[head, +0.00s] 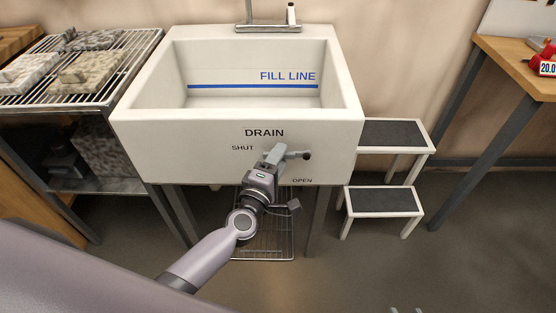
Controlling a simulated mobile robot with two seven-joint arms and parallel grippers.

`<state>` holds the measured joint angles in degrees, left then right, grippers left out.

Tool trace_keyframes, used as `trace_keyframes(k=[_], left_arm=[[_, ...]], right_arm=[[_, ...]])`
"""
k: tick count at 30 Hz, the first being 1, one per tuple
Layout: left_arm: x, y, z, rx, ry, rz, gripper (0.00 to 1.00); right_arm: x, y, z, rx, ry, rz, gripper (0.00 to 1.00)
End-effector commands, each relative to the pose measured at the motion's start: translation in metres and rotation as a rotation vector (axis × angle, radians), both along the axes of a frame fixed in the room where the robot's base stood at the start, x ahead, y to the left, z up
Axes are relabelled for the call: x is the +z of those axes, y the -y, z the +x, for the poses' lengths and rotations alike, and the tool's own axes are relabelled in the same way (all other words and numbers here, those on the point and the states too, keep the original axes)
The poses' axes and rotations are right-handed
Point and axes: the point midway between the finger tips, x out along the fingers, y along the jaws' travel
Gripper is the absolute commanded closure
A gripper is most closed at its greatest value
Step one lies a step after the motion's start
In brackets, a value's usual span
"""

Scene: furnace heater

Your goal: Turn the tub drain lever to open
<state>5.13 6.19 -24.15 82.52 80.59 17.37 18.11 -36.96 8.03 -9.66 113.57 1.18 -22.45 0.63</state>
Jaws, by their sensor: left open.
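The tub (133,131) is a white basin with DRAIN, SHUT and OPEN lettered on its front. The drain lever (305,155) shows a dark knob at its right end. The knob is right of the SHUT label (243,148) and just above the OPEN label (302,181). My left gripper (285,179) is open in front of the tub, with one finger up by the lever and the other lower right. It hides the lever's left part, and I cannot tell if they touch. Small grey tips at the bottom edge may be my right gripper (405,310).
A two-step stool (383,202) stands right of the tub, and a wooden table (510,62) is beyond it. A wire rack (130,68) with stone-like blocks stands at the left. A low wire shelf (275,240) is under the tub. The floor at lower right is mostly clear.

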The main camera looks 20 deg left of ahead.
Motion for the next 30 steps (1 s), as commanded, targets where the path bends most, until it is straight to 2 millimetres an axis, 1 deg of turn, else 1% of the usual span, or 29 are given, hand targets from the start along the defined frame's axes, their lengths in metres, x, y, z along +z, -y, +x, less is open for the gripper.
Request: trace_keyframes(k=[4, 5, 6, 9, 15, 20, 26, 30], left_arm=[[0.000, 0.000, 0.000, 0.000, 0.000, 0.000, 0.53], [0.000, 0.000, 0.000, 0.000, 0.000, 0.000, 0.56], [0.000, 0.000, 0.000, 0.000, 0.000, 0.000, 0.69], [0.000, 0.000, 0.000, 0.000, 0.000, 0.000, 1.00], [-0.001, 0.000, 0.000, 0.000, 0.001, -0.001, 1.00], [-0.005, 0.000, 0.000, 0.001, 0.006, -0.021, 1.00], [-0.014, 0.000, 0.000, 0.001, 0.029, -0.094, 1.00], [-0.022, 0.001, 0.000, 0.000, 0.052, -0.179, 1.00]], right_arm=[[0.000, 0.000, 0.000, 0.001, 0.001, 0.001, 0.57], [0.000, 0.000, 0.000, 0.001, 0.001, 0.001, 0.57], [0.000, 0.000, 0.000, 0.001, 0.001, 0.001, 0.57], [0.001, 0.000, 0.000, 0.001, 0.001, 0.001, 0.57], [0.000, 0.000, 0.000, 0.001, 0.001, 0.000, 0.57], [-0.007, 0.000, 0.000, 0.002, -0.001, -0.001, 0.57], [-0.025, -0.002, 0.002, 0.003, -0.007, 0.006, 0.57], [-0.043, -0.007, 0.003, 0.011, -0.015, 0.019, 0.57]])
